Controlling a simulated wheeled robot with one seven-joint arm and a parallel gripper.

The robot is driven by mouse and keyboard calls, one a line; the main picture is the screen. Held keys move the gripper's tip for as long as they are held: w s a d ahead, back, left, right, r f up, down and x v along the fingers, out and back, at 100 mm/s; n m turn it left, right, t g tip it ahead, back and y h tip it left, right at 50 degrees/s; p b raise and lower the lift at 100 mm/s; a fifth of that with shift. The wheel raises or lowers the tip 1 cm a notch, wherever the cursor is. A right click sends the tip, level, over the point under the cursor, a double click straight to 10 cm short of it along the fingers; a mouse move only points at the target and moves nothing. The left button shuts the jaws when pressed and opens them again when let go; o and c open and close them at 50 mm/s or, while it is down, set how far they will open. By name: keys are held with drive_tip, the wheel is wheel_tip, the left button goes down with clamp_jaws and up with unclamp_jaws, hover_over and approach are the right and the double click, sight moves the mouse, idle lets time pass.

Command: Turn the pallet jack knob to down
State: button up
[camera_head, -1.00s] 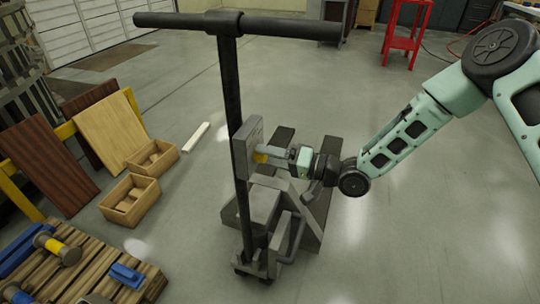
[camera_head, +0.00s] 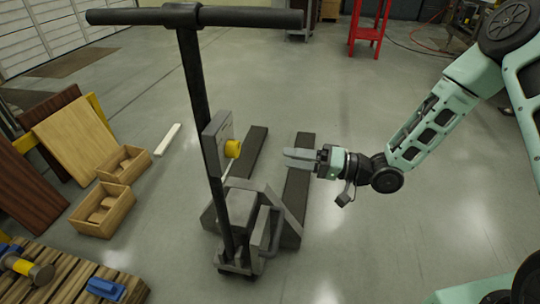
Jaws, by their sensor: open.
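The pallet jack (camera_head: 198,105) stands upright in the middle left, with a black T-shaped handle (camera_head: 240,18) on top. A grey plate (camera_head: 215,140) is fixed to its post. A round yellow knob (camera_head: 232,148) sticks out from the plate's right side; which setting it points to is too small to tell. My gripper (camera_head: 288,159) is to the right of the knob, clearly apart from it. Its fingers point left toward the knob and it is open and empty.
Two dark forks (camera_head: 298,178) lie low behind the jack, below my gripper. Wooden boxes (camera_head: 103,208) and boards (camera_head: 75,138) are at left. A wooden pallet (camera_head: 60,275) with tools is at the lower left. A red stand (camera_head: 370,25) is far back. The floor at right is clear.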

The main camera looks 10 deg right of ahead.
drive_tip(key=shift+v, duration=2.1)
drive_tip(key=s+a+r+n+g+h+p, duration=0.2)
drive_tip(key=a+r+n+h+p, duration=0.3)
drive_tip(key=h, duration=0.7)
drive_tip(key=s+d+r+g+h+p, duration=0.1)
drive_tip(key=s+r+g+h, duration=0.1)
drive_tip(key=s+r, duration=0.4)
drive_tip(key=s+d+r+g+h+p, duration=0.1)
drive_tip(key=s+r, duration=0.5)
drive_tip(key=s, duration=1)
drive_tip(key=shift+s+d+r+n+g+h, duration=0.15)
drive_tip(key=shift+s+d+n+g+h, duration=0.2)
drive_tip(key=shift+g+h, duration=0.35)
drive_tip(key=shift+a, duration=0.15)
